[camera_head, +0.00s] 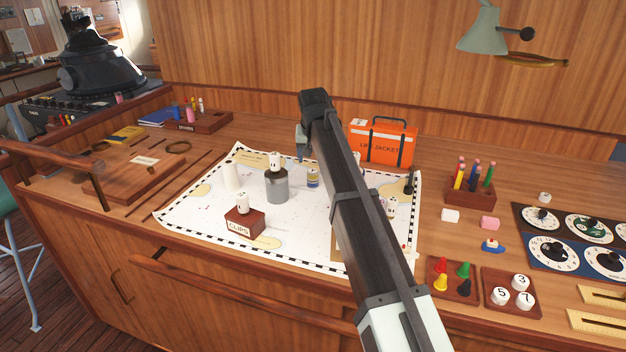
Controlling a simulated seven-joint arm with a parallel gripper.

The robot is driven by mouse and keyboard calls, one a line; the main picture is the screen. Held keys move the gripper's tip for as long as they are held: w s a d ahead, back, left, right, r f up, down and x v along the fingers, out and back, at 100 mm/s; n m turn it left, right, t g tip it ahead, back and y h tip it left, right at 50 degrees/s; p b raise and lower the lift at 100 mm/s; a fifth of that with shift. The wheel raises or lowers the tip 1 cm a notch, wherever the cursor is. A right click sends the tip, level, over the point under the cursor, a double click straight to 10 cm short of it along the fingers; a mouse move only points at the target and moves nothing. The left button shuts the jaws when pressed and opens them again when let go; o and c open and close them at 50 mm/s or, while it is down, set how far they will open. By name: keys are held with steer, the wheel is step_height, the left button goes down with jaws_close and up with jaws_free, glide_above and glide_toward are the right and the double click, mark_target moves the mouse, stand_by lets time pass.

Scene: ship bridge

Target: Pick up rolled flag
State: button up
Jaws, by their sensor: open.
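My gripper (302,145) hangs from the arm's end above the back part of the chart, pointing down and apart from the things below. It is small and partly hidden by my arm; nothing shows in it. Several coloured rolls, which may be rolled flags, stand upright in a wooden rack (470,193) at the right: a red roll (475,171), a yellow roll (459,179), a blue roll (473,181) and a green roll (489,174). I cannot tell for sure which thing is the rolled flag.
An orange life jacket case (381,145) stands behind. Game trays (453,279) and dials (541,218) lie right. My arm hides the chart's middle.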

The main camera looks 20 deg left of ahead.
mark_target(313, 171)
steer(key=shift+x, duration=4.45)
steer(key=c, duration=1.1)
steer(key=shift+c, duration=0.2)
